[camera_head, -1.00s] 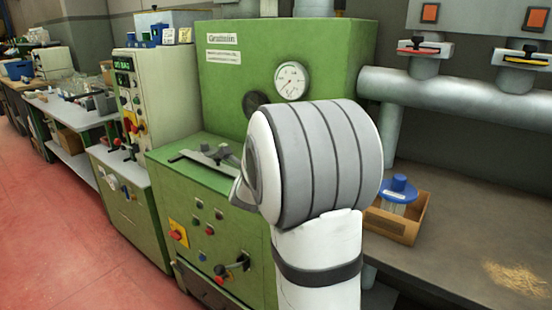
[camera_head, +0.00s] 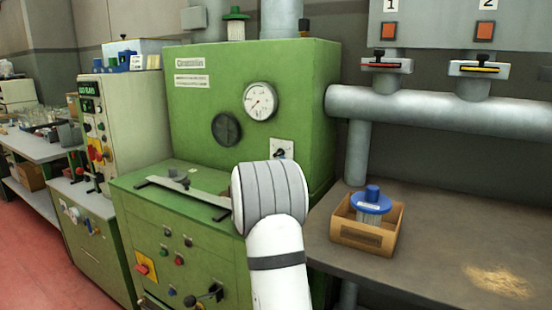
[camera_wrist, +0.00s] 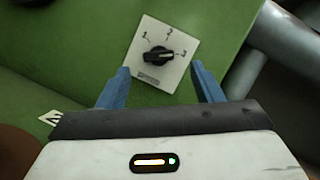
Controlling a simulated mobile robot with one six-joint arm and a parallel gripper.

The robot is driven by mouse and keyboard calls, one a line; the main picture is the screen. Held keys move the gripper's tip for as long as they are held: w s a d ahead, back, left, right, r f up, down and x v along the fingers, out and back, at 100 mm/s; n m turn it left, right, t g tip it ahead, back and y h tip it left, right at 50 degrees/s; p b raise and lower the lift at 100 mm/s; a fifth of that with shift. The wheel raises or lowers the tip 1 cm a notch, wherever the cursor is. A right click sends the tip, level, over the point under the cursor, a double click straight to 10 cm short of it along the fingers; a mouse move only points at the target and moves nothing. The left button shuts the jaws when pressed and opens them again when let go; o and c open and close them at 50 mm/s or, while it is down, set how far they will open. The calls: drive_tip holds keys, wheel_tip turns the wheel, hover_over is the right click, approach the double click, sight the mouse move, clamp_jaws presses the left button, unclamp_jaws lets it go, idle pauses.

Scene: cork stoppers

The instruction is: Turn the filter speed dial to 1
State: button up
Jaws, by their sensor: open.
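The filter speed dial (camera_wrist: 158,57) is a black knob on a white plate (camera_wrist: 178,76) marked 1, 2 and 3, on a green panel. Its pointer appears turned toward 3, at the right. The plate also shows in the head view (camera_head: 279,146), on the green machine (camera_head: 310,100) just above my arm. My gripper (camera_wrist: 160,69) is open in the wrist view, its blue fingers apart on either side of the plate's lower part, with nothing between them. In the head view my arm hides the gripper.
A round gauge (camera_head: 260,101) and a black round knob (camera_head: 226,128) sit left of the dial. A metal bar (camera_head: 190,187) lies on the machine's ledge. At right, a cardboard box (camera_head: 365,236) with a blue-topped filter (camera_head: 371,201) stands on the bench (camera_head: 430,250).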

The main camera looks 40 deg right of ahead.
sight(278, 155)
drive_tip(key=x, duration=0.5)
drive_tip(key=shift+w+d, duration=0.2)
drive_tip(key=shift+d, duration=0.15)
drive_tip(key=shift+c, duration=0.2)
drive_tip(key=c, duration=0.9)
drive_tip(key=shift+a, duration=0.15)
drive_tip(key=shift+c, duration=0.3)
